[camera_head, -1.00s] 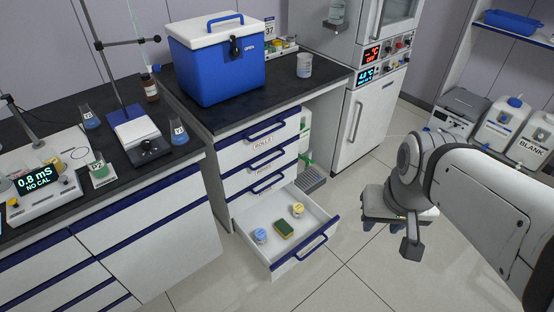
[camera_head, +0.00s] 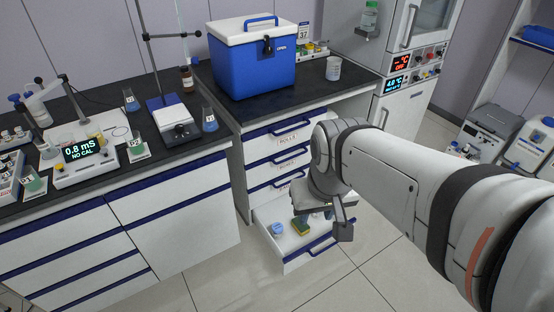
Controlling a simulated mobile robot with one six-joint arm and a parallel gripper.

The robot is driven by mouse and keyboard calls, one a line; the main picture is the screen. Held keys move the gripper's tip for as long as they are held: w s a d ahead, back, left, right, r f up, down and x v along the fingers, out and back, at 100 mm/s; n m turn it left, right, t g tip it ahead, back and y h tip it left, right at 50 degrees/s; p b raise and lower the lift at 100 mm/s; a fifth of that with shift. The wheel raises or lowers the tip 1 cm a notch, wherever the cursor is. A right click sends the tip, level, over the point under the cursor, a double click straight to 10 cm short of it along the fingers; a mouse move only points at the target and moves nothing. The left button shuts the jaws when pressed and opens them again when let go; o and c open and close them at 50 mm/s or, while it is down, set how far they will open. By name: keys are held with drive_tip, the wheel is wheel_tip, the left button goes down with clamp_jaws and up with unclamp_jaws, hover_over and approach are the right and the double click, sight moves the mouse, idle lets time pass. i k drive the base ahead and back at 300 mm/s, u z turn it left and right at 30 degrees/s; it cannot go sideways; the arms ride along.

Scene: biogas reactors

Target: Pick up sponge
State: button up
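The sponge (camera_head: 301,227), green and yellow, lies in the open bottom drawer (camera_head: 287,243) of the white drawer unit. My gripper (camera_head: 325,212) is above the right part of the drawer, to the right of the sponge and close to it in the picture. The sponge appears to lie on the drawer floor, apart from the gripper.
A small blue-lidded jar (camera_head: 277,229) stands left of the sponge in the drawer. The drawer unit's closed drawers (camera_head: 284,137) rise behind. A blue cooler box (camera_head: 254,62) and a white cup (camera_head: 333,68) stand on the counter above. The floor in front is clear.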

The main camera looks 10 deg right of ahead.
sight(302, 230)
drive_tip(key=z, duration=0.05)
drive_tip(key=i, duration=1)
drive_tip(key=u, duration=0.05)
